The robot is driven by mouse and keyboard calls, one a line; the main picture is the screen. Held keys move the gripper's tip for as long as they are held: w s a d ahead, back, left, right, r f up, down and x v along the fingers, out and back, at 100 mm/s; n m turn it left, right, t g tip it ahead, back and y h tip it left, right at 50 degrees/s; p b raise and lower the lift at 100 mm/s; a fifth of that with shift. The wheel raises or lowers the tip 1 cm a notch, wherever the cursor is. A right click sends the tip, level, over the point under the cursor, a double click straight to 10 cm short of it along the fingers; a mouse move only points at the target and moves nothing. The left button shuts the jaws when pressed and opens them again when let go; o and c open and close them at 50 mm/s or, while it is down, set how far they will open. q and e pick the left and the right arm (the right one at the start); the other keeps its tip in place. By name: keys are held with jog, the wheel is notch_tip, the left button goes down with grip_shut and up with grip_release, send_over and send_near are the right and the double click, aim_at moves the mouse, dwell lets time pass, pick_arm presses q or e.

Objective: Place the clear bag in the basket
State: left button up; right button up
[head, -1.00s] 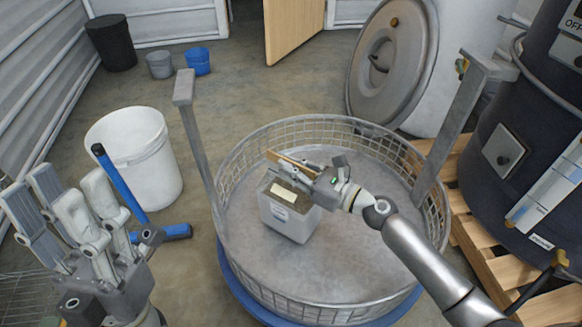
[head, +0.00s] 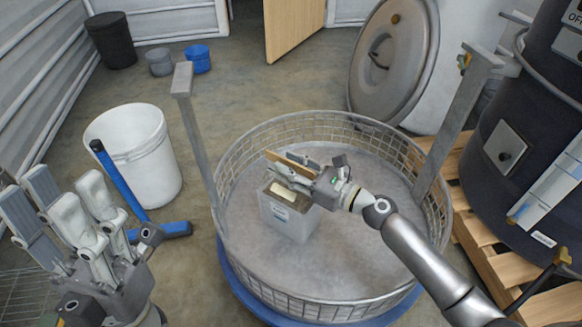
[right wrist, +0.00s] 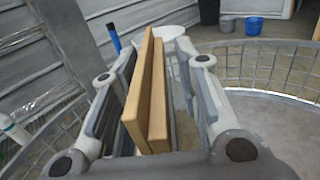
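A pale, see-through bag-like container (head: 288,217) with brown contents and a small label stands upright on the basket floor. I take it to be the clear bag. The round wire-mesh basket (head: 330,300) has a grey floor. Two tan bars (right wrist: 150,95) lie side by side at the bag's top. My right gripper (head: 300,170) is at the bag's top; in the right wrist view its fingers stand on both sides of the bars, apart, with a gap on the right. My left gripper (head: 65,215) is open and empty, outside the basket at the left.
A white bucket (head: 150,150) and a blue-handled tool (head: 125,185) stand left of the basket. Upright grey posts (head: 197,140) rise at the basket's sides. A dark drum (head: 520,120) on a wooden pallet (head: 490,275) is at the right. The basket floor around the bag is clear.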

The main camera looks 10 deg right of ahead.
jog(key=shift+r, duration=0.1)
jog(key=p+v, duration=0.1)
jog(key=v, duration=1.1)
